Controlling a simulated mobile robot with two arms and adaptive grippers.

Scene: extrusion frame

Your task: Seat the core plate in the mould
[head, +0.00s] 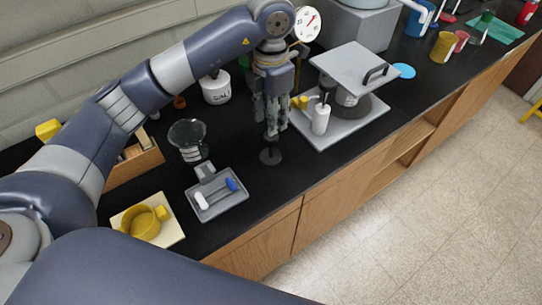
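A flat grey plate with a dark handle (352,66), which I take to be the core plate, sits raised over a wider light grey base (352,128), apparently the mould. A dark round part (373,106) shows between them. The plate hides much of the base, so I cannot tell how the two meet. My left gripper (271,134) hangs fingers down over the black bench, left of the base and apart from the plate handle. Its fingers are close together, and whether they are open or shut is unclear. I see nothing held. My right gripper is not in view.
A white bottle (320,119) and a yellow part (300,102) stand at the base's left side. A grey tray (222,205), a glass funnel-like vessel (187,133), and a yellow cup (144,222) lie left. A gauge (307,24) stands behind. The bench front edge is close.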

